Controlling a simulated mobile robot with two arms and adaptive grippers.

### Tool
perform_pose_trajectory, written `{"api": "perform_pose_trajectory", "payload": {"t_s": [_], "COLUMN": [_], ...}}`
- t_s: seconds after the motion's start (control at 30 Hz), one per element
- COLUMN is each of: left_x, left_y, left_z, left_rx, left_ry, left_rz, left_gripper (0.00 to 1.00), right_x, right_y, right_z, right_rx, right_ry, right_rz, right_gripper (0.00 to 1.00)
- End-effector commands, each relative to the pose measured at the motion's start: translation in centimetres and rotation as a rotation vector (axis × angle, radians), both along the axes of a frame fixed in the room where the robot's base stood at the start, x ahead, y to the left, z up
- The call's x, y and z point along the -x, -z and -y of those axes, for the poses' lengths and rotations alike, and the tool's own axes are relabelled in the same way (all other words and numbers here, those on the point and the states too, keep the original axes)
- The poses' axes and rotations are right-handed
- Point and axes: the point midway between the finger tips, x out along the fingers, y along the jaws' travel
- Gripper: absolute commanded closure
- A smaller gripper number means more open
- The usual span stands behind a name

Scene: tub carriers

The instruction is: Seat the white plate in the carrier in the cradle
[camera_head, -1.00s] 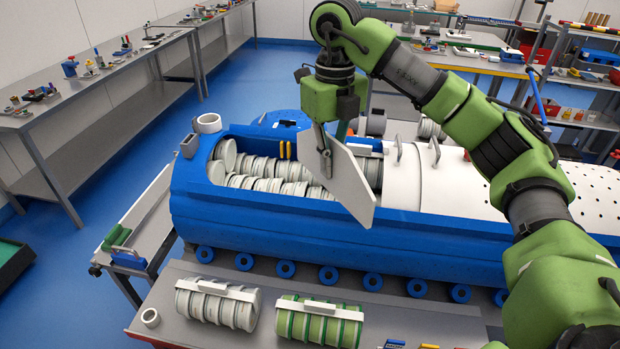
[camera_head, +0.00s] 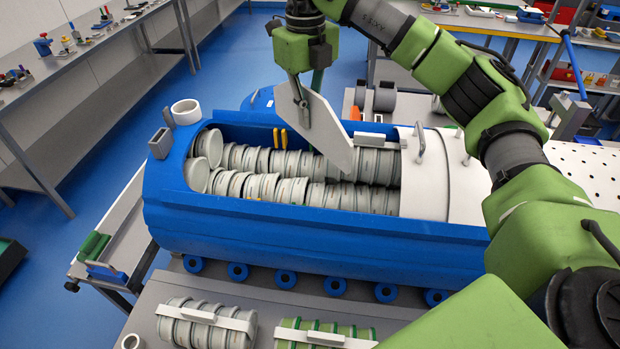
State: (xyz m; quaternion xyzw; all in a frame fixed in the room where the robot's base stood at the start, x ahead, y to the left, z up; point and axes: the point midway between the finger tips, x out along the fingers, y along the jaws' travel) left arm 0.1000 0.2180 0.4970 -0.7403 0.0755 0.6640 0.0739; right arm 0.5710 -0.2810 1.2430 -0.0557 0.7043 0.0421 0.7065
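The white plate (camera_head: 318,125) is a flat, angular panel. It hangs tilted from my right gripper (camera_head: 303,88), which is shut on its upper left part. The plate's lower corner shows in front of the round grey-white discs (camera_head: 270,188) in the open blue tub (camera_head: 300,228); I cannot tell whether it touches them. A carrier of pale discs with a white bar (camera_head: 205,325) lies on the grey bench in front of the tub. A green-ringed one (camera_head: 322,337) lies beside it, cut by the lower edge. I cannot tell which part is the cradle. My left gripper is out of view.
Benches with small parts (camera_head: 60,85) line the back left. My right arm crosses the right side.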

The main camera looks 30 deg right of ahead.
Motion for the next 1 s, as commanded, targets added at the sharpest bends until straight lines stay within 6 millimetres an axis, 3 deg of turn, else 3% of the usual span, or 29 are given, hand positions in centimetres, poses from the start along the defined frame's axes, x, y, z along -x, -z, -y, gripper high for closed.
{"api": "perform_pose_trajectory", "payload": {"t_s": [0.1, 0.2, 0.37, 0.5, 0.67, 1.0], "left_x": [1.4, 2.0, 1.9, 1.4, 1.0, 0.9], "left_y": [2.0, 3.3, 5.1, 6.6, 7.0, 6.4], "left_z": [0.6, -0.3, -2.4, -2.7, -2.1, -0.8], "left_rx": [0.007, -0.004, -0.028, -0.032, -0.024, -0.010], "left_ry": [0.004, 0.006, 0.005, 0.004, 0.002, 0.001], "left_rz": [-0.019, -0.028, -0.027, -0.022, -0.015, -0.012], "left_gripper": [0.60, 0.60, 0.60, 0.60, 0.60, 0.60], "right_x": [0.0, 0.0, 0.0, 0.1, 0.1, 0.1], "right_y": [1.9, 3.1, 5.0, 6.5, 7.6, 12.3], "right_z": [-0.1, -0.1, -0.1, -0.1, -0.2, -0.1], "right_rx": [-0.001, -0.001, -0.001, -0.001, -0.003, -0.001], "right_ry": [-0.002, -0.001, -0.001, -0.001, -0.003, -0.001], "right_rz": [0.001, 0.001, 0.001, 0.001, -0.001, -0.002], "right_gripper": [1.00, 1.00, 1.00, 1.00, 1.00, 1.00]}}
